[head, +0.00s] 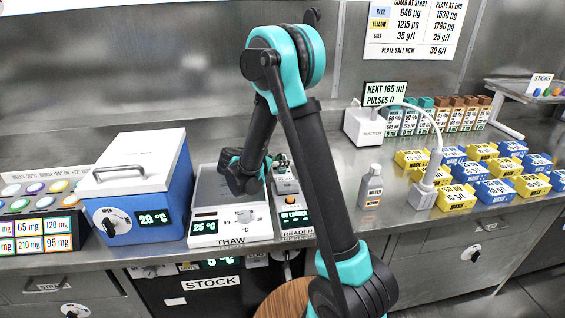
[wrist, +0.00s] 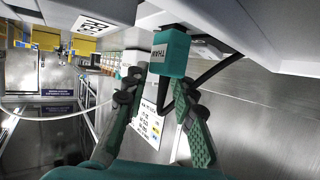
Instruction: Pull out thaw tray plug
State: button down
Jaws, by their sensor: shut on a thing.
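The thaw tray (head: 205,222) is a white box marked THAW, with a 25 °C display, a dial and a dark recessed top. My gripper (head: 250,178) is low over the tray's right rear part in the head view, and my arm partly hides it. In the wrist view a teal plug (wrist: 171,55) with a THAW label and a black cable sits between the fingertips of my gripper (wrist: 160,88), which is shut on it. The plug's upper end is close against a pale housing; I cannot tell whether it is seated. The plug is hidden in the head view.
A blue cooler (head: 150,190) showing 20 °C stands close left of the tray. A narrow reader unit (head: 292,215) stands close right. A water bottle (head: 371,188), a suction unit (head: 370,128) and yellow and blue boxes (head: 450,198) stand further right. The counter between is partly clear.

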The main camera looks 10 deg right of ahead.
jog(key=shift+r, duration=0.2)
jog(key=shift+s+r, duration=0.1)
jog(key=shift+r, duration=1.45)
